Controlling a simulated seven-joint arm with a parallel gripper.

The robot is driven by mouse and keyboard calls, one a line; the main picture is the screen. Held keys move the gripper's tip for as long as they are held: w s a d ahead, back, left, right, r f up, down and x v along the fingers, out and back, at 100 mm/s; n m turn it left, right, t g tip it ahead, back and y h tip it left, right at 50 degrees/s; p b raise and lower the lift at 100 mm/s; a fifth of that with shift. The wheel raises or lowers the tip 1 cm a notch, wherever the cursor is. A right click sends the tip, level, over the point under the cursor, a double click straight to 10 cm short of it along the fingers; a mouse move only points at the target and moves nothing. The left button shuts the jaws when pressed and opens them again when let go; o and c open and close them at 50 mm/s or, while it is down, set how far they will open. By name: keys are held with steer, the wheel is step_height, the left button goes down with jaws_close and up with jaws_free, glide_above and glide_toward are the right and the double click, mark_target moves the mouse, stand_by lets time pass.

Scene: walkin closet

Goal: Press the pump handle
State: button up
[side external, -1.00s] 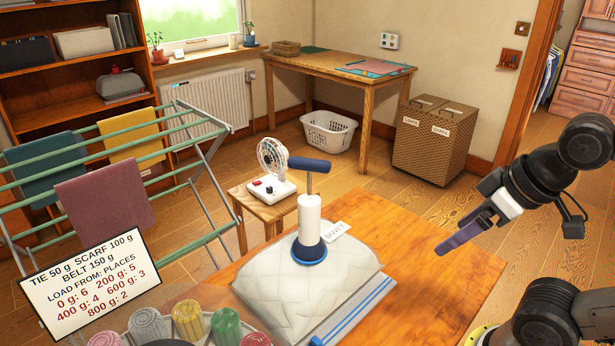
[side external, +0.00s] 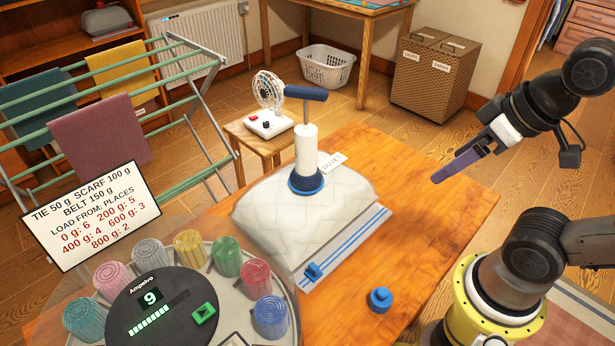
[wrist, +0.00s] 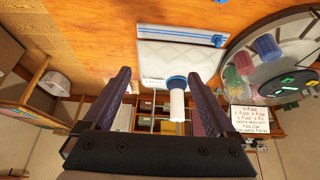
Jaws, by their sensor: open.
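The pump (side external: 307,155) stands upright on the bag, a white cylinder on a blue base. Its blue T-shaped handle (side external: 306,93) is raised on a thin rod above the cylinder. The white quilted duvet bag (side external: 275,215) lies on the wooden table with a "DUVET" tag. My gripper (side external: 458,164) is open and empty, to the right of the pump and clearly apart from it. In the wrist view the pump (wrist: 177,105) appears between my two fingers, beyond them; its handle cannot be made out there.
A round carousel (side external: 170,300) with rolled cloths and a display reading 9 is at the front left. A blue cap (side external: 380,299) lies on the table. A fan (side external: 269,105) stands on a stool behind the pump. A drying rack (side external: 110,120) is at left. The table's right part is clear.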

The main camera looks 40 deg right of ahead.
steer(key=c, duration=0.8)
steer(key=shift+m+t+h, duration=0.4)
steer(key=shift+m+t, duration=0.2)
steer(key=shift+m, duration=0.2)
steer(key=w+r, duration=0.1)
steer(key=r, duration=0.1)
steer(key=w+r, duration=0.1)
steer(key=r, duration=0.1)
steer(key=w+d+r, duration=0.1)
steer(key=w+r, duration=0.1)
jaws_close()
steer(key=w+a+r+t, duration=0.1)
steer(key=w+a+r, duration=0.3)
steer(key=w+r, duration=0.2)
steer(key=w+a+r+n+t, duration=0.1)
steer(key=w+a+r, duration=0.3)
steer(key=w+r, duration=0.3)
steer(key=shift+w+a+n+y, duration=0.25)
steer(key=shift+w+n+y, duration=0.05)
steer(key=shift+w+y, duration=0.15)
